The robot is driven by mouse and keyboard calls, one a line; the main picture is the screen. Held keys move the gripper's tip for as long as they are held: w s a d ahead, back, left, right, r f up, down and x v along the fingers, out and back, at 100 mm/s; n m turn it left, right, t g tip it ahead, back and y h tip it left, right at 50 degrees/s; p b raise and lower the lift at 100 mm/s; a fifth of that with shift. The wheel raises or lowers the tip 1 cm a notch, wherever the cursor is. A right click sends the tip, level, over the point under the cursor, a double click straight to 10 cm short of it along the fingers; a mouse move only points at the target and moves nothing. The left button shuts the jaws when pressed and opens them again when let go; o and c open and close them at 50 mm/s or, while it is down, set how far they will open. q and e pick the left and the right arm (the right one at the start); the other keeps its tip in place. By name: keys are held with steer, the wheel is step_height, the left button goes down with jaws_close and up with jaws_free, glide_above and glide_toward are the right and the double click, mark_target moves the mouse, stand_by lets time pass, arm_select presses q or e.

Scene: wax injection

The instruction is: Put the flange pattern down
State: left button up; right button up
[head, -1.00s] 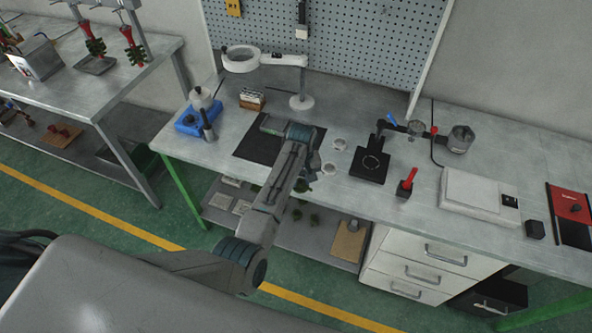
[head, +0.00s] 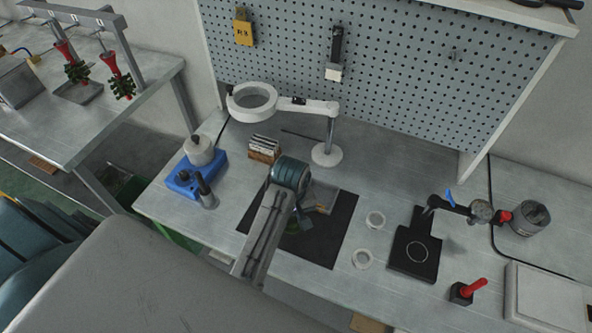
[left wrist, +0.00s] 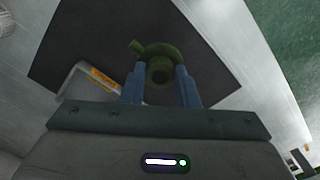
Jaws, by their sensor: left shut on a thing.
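My left gripper (head: 302,226) is over the dark mat (head: 340,228) on the workbench, partly hidden by its own arm in the head view. In the left wrist view it is shut on the green flange pattern (left wrist: 162,50), a round part with a hole in the middle and a small stub at one side. In the head view only a little of the flange pattern (head: 292,229) shows beside the fingers. The dark mat (left wrist: 95,45) lies behind it in the left wrist view. I cannot tell whether the pattern touches the mat. My right gripper is not in view.
A grey piece with an orange label (left wrist: 85,85) is close to the fingers. A magnifier lamp (head: 326,154), a blue wax unit (head: 190,180) and a small rack (head: 264,149) stand around the mat. Two pale rings (head: 363,259) and a black stand (head: 415,255) are to the right.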

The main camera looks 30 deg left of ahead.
arm_select(q)
steer(key=w+a+p, duration=0.1)
steer(key=w, duration=0.1)
steer(key=w+a+p, duration=0.1)
steer(key=w, duration=0.1)
steer(key=w+a+p, duration=0.1)
steer(key=w+a, duration=0.1)
steer(key=shift+w+r, duration=0.25)
steer(key=shift+w, duration=0.1)
steer(key=w+a, duration=0.1)
steer(key=w, duration=0.1)
steer(key=w+a+f+p, duration=0.1)
steer(key=w, duration=0.1)
steer(key=w+a, duration=0.1)
steer(key=w, duration=0.1)
steer(key=shift+f+p, duration=0.2)
steer(key=shift+p, duration=0.15)
steer(key=shift+w+a, duration=0.25)
steer(key=shift+w, duration=0.15)
step_height(320, 180, down, 3)
steer(key=shift+r+p, duration=0.1)
steer(key=shift+p, duration=0.9)
steer(key=shift+w+a+f, duration=0.1)
steer(key=shift+f, duration=0.3)
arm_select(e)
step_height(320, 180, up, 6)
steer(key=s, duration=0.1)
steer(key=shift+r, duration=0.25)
